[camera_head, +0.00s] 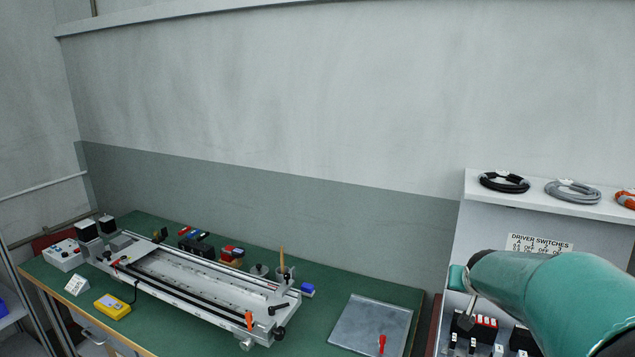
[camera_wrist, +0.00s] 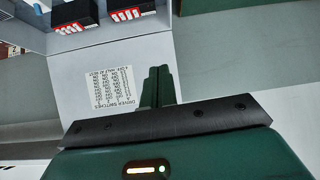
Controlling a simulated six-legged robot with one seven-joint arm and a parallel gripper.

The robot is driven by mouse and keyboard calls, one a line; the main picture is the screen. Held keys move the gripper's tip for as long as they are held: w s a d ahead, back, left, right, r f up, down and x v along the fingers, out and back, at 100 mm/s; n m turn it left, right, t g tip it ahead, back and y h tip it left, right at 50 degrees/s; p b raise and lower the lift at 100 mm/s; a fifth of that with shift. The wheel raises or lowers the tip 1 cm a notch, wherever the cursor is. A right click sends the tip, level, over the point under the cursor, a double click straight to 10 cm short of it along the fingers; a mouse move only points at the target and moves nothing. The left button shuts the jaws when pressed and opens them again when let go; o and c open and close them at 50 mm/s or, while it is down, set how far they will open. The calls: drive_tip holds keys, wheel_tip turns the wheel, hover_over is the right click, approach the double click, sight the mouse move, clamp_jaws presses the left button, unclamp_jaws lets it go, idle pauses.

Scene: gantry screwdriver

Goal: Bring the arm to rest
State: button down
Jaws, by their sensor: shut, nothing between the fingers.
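My teal arm reaches in from the right edge in the head view, in front of the driver switch panel. In the wrist view my gripper (camera_wrist: 157,86) shows its two green fingers side by side, shut with nothing between them. The fingers point toward the pale panel, close beside the printed driver switches label (camera_wrist: 110,90), which appears upside down there. The same label (camera_head: 539,243) shows above my arm in the head view. I cannot tell from these views how far the fingertips are from the panel.
A green bench (camera_head: 180,334) carries a long gantry rail (camera_head: 190,283), a yellow meter (camera_head: 112,306) and a grey plate (camera_head: 370,325) with a red-handled tool. Cable coils (camera_head: 504,182) lie on the shelf above the panel.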

drive_tip(key=s+a+r+n+g+y, duration=0.1)
drive_tip(key=s+a+n+y, duration=0.1)
drive_tip(key=s+a, duration=0.7)
drive_tip(key=s+a+r+n+g+y, duration=0.1)
drive_tip(key=s+a+n+g, duration=0.1)
drive_tip(key=s+a, duration=0.8)
drive_tip(key=s, duration=0.9)
drive_tip(key=shift+s+a+r+y, duration=0.15)
drive_tip(key=shift+a+r+y, duration=0.15)
drive_tip(key=shift+y, duration=0.1)
